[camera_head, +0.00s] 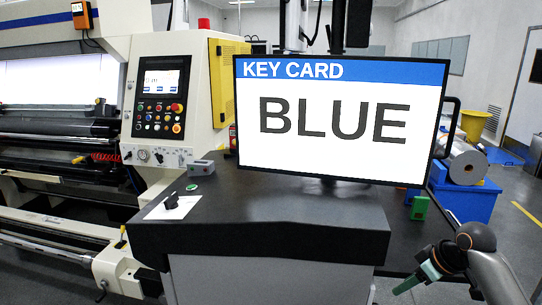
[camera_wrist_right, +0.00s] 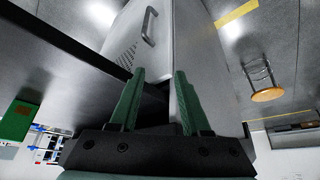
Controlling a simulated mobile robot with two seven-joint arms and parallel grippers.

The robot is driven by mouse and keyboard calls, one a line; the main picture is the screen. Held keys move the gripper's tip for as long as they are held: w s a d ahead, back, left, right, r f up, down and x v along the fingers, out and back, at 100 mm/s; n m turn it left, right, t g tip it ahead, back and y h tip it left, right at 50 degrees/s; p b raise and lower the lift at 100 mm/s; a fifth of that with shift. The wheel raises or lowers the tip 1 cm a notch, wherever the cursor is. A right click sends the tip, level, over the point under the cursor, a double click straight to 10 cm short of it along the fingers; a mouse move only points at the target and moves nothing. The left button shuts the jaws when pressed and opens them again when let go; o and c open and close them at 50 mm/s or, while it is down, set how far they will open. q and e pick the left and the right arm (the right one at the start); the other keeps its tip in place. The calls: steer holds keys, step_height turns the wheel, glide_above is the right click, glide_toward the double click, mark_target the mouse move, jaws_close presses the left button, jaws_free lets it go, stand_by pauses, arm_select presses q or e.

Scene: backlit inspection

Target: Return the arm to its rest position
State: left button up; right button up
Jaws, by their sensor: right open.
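My right gripper (camera_head: 408,284) shows at the lower right of the head view, at the end of my right arm (camera_head: 485,262). It sits just off the right side of the dark counter. In the right wrist view its two green fingers (camera_wrist_right: 160,78) stand apart with nothing between them, so it is open and empty. My left arm and gripper are in neither view.
A monitor (camera_head: 340,118) reading "KEY CARD BLUE" stands on the dark counter (camera_head: 270,215). A green block (camera_head: 419,208) stands behind the gripper; a green block also shows in the wrist view (camera_wrist_right: 17,121). A blue bin (camera_head: 468,198) is at right. A stool (camera_wrist_right: 265,92) stands on the floor.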

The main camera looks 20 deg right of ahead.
steer(key=s+a+f+g, duration=0.2)
steer(key=s+a+f, duration=0.3)
steer(key=a+f, duration=0.45)
steer(key=s+a+f, duration=0.2)
steer(key=s+a, duration=0.6)
steer(key=s+a+f, duration=0.2)
steer(key=s+a, duration=0.6)
steer(key=a, duration=0.1)
steer(key=w+a+f+t+b, duration=0.2)
steer(key=f+t, duration=0.1)
steer(key=f, duration=0.4)
steer(key=w+a+f+t+y+b, duration=0.1)
steer(key=w+a+f+t+b, duration=0.1)
steer(key=f, duration=0.6)
steer(key=shift+w+f+m+t+b, duration=0.15)
steer(key=shift+f+m+t+b, duration=0.1)
steer(key=shift+m+t+b, duration=0.15)
